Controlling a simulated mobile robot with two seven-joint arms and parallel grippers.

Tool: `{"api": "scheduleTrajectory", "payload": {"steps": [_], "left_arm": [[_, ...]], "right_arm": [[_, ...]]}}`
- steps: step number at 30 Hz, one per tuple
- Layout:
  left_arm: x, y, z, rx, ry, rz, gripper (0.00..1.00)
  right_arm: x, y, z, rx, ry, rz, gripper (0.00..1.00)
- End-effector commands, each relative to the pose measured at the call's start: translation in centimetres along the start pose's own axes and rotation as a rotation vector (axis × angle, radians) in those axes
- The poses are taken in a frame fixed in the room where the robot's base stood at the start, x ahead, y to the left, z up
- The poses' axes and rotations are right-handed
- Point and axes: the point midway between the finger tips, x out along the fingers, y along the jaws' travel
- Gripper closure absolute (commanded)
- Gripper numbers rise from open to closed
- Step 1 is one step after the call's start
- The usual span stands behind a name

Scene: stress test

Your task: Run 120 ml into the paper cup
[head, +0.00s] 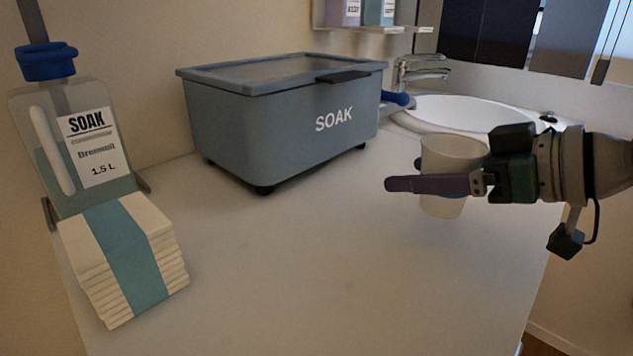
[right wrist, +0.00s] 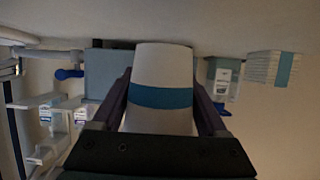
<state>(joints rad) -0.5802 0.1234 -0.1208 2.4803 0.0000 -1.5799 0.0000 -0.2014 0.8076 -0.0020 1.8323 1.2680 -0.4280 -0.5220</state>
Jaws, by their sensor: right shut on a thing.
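The paper cup (head: 447,153) is white with a blue band, which shows in the right wrist view (right wrist: 160,97). My right gripper (head: 405,175) is shut around the cup's sides, one purple finger on each side. The cup is about upright at the right of the counter, in front of the sink; its contents are not visible. A grey-blue tub (head: 280,125) marked SOAK stands on short feet at the back, lid on. A blue tap-like part (head: 397,98) sticks out at its right side. My left gripper is not in view.
A blue-capped SOAK bottle (head: 90,150) marked 1.5 L stands at the left, behind a banded stack of white towels or napkins (head: 160,222). The sink (head: 470,112) and its faucet (head: 425,73) are behind the cup. The middle of the counter (head: 330,260) is clear.

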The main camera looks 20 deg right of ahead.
Motion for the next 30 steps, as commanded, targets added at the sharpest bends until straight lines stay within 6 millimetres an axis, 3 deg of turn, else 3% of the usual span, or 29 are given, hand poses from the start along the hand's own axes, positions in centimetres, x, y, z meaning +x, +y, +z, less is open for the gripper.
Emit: {"api": "scheduleTrajectory", "payload": {"steps": [7, 21, 22, 28, 30], "left_arm": [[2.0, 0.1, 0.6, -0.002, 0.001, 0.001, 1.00], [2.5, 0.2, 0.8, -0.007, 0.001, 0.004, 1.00], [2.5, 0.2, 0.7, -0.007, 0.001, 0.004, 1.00], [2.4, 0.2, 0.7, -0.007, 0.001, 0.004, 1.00], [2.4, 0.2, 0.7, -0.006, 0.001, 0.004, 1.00]], "right_arm": [[1.5, 0.0, 3.6, 0.003, 0.000, 0.001, 0.83], [1.8, 0.0, 4.3, 0.000, 0.000, 0.000, 0.83], [1.8, 0.0, 4.3, 0.000, -0.001, 0.000, 0.23], [1.7, 0.0, 4.2, 0.000, -0.001, 0.000, 0.00], [1.7, 0.0, 4.2, 0.001, -0.001, 0.000, 0.00]]}}
